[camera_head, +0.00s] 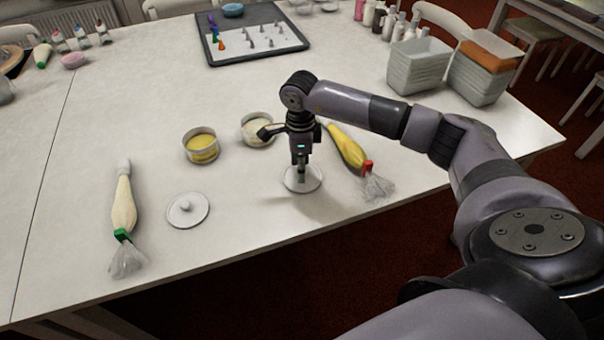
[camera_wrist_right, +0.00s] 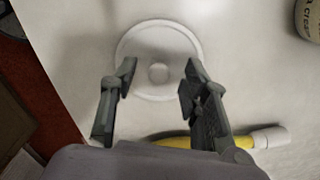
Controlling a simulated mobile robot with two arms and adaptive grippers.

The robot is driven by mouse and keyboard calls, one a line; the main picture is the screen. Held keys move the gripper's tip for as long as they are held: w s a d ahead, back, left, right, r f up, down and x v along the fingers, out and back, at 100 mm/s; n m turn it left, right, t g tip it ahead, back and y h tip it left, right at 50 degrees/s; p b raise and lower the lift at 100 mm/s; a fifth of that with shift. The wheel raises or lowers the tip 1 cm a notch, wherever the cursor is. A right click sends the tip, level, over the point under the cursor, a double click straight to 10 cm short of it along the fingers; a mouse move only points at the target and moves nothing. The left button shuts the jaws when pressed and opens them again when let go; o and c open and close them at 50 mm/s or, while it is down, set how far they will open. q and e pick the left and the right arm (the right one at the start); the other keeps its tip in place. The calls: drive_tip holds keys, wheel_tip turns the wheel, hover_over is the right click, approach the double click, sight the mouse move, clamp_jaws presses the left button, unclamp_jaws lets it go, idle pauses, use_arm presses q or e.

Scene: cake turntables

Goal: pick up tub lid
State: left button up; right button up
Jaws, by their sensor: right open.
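A round white tub lid (camera_head: 314,184) with a central knob lies flat on the table near its front edge. It also shows in the right wrist view (camera_wrist_right: 150,33), its knob between my fingertips. My right gripper (camera_head: 301,172) points down just above this lid. In the right wrist view my right gripper (camera_wrist_right: 157,78) is open, with a finger on each side of the knob and a gap to both. A second white lid with a knob (camera_head: 188,209) lies flat further left. My left gripper is out of view.
An open tub of yellow filling (camera_head: 202,147) and a tub of pale filling (camera_head: 257,130) stand behind. A yellow piping bag (camera_head: 346,147) lies close to the right of my gripper; a cream one (camera_head: 124,206) lies left. A tray of nozzles (camera_head: 290,54) is further back.

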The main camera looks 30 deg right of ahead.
drive_tip(key=shift+f, duration=0.35)
drive_tip(key=shift+c, duration=0.2)
drive_tip(key=c, duration=0.8)
drive_tip(key=shift+r, duration=0.2)
